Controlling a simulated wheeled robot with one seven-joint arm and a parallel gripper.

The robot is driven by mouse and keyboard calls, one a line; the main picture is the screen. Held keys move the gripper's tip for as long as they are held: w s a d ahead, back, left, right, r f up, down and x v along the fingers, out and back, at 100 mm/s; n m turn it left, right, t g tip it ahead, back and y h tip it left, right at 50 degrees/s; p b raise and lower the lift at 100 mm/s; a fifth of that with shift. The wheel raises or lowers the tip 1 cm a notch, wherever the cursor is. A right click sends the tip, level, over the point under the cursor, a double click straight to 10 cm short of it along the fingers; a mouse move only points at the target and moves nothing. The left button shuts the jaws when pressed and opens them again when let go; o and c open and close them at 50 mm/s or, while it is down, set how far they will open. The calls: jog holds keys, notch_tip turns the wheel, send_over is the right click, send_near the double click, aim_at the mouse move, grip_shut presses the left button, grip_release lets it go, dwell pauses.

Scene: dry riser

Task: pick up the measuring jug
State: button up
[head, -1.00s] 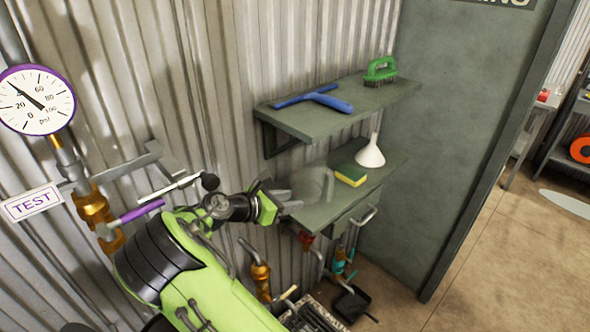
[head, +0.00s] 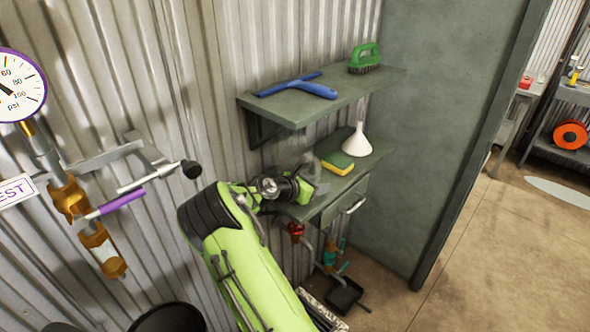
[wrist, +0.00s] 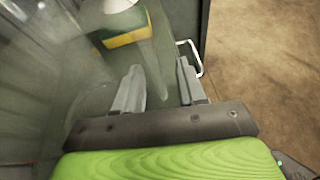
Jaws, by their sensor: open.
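The measuring jug (wrist: 88,80) is clear and see-through. In the wrist view it fills much of the left side, and the sponge shows through or past it. Its curved right edge passes between my fingers, but I cannot tell whether it touches either one. My gripper (wrist: 160,88) is open, one finger overlapping the jug's outline and the other to its right. In the head view my gripper (head: 314,183) is at the lower shelf (head: 350,180), left of the sponge, and largely hides the jug.
A yellow and green sponge (head: 338,163) and a white funnel (head: 358,143) stand close by on the lower shelf. The upper shelf (head: 300,106) overhangs, with a blue squeegee (head: 312,90) and green brush (head: 365,60). A drawer handle (head: 353,205) sticks out below.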

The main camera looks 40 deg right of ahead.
jog(key=shift+a+r, duration=0.1)
jog(key=shift+a, duration=0.05)
jog(key=shift+c, duration=0.7)
grip_shut()
jog(key=shift+r, duration=0.1)
